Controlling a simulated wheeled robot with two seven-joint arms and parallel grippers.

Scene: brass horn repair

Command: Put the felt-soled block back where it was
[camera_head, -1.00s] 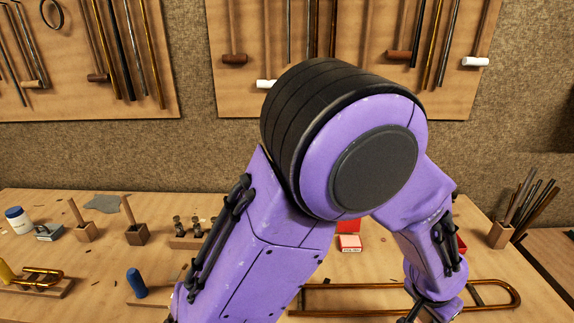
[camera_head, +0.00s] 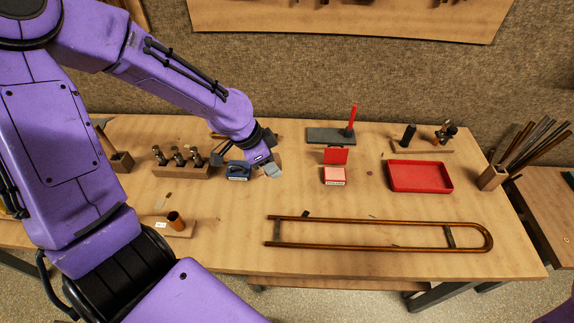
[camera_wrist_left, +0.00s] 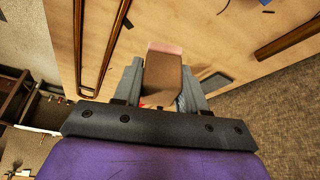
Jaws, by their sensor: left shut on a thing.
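My left gripper (camera_head: 271,168) hangs low over the bench, just right of a blue-topped box (camera_head: 238,171). In the left wrist view, this gripper (camera_wrist_left: 164,85) is shut on a brown block (camera_wrist_left: 163,76) with a pinkish layer (camera_wrist_left: 165,48) at its far end, which looks like the felt sole. The block sits between the two grey fingers. In the head view the fingers and wrist largely hide it, and I cannot tell whether it touches the bench. My right gripper is not in view.
A wooden stand with several small pieces (camera_head: 182,170) is left of the gripper. A red-and-white box (camera_head: 334,176), a red tray (camera_head: 419,176) and a dark plate with a red post (camera_head: 330,135) are to the right. Long brass tubing (camera_head: 370,247) lies in front.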

